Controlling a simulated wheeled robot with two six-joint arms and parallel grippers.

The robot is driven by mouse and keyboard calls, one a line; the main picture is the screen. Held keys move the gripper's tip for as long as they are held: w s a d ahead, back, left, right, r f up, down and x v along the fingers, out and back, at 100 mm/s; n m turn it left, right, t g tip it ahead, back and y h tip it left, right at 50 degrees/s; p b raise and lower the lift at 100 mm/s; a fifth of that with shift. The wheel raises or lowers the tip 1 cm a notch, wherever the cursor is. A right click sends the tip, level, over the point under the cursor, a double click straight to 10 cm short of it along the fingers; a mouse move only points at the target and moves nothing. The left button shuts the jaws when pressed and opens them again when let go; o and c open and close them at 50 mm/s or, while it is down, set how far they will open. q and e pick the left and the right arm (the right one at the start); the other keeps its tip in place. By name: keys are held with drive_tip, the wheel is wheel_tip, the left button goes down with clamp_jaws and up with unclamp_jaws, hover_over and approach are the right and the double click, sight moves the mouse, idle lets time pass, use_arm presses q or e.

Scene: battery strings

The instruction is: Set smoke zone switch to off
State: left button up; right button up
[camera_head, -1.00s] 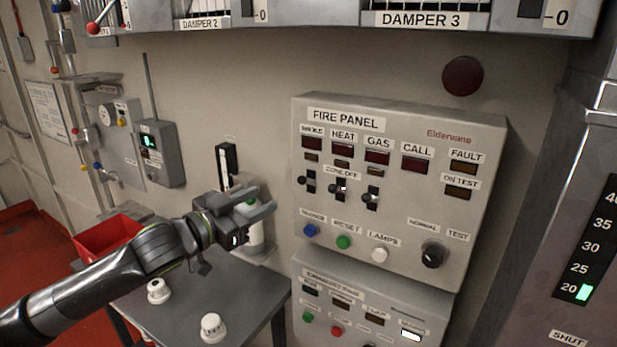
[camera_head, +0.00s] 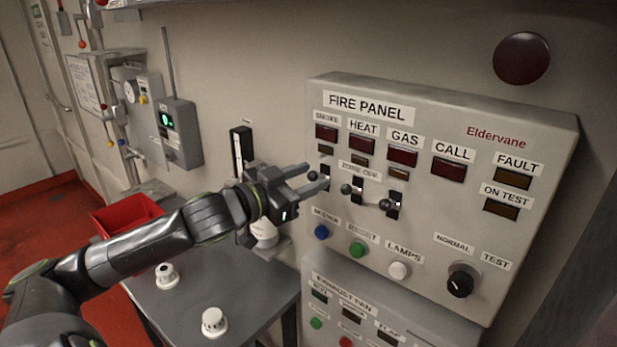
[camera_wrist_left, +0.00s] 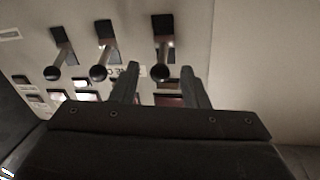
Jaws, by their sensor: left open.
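The fire panel (camera_head: 480,230) is a grey box on the wall with a row of three small toggle switches under the zone lamps. The smoke zone switch (camera_head: 325,170) is the leftmost, below the SMOKE label, a black slot with a ball-ended lever. My left gripper (camera_head: 315,180) is open, with its fingertips at this switch. In the left wrist view, the picture is turned over and the smoke switch (camera_wrist_left: 163,30) is the rightmost; its lever knob sits between the two open fingers (camera_wrist_left: 160,82), with nothing gripped. My right gripper is not in view.
The heat switch (camera_head: 357,187) and gas switch (camera_head: 395,204) are close on the right. Coloured buttons, such as the blue one (camera_head: 321,232), and a black knob (camera_head: 460,283) lie below. A grey table (camera_head: 255,300) with white detectors stands below my arm.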

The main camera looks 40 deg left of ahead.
use_arm(q)
clamp_jaws()
drive_tip(key=shift+f, duration=0.1)
drive_tip(key=f+m+t+h+b, duration=0.1)
drive_tip(key=t+b, duration=0.1)
drive_tip(key=b, duration=0.8)
drive_tip(key=f+m+t+h+b, duration=0.1)
drive_tip(key=f+t+h+b, duration=0.1)
drive_tip(key=b, duration=0.8)
drive_tip(key=f+m+t+h+b, duration=0.1)
drive_tip(key=t+b, duration=0.3)
drive_tip(key=b, duration=0.6)
drive_tip(key=shift+w+f+m+h+b, duration=0.3)
drive_tip(key=shift+f+m+h+b, duration=0.1)
drive_tip(key=shift+f+h, duration=0.3)
drive_tip(key=shift+t, duration=0.3)
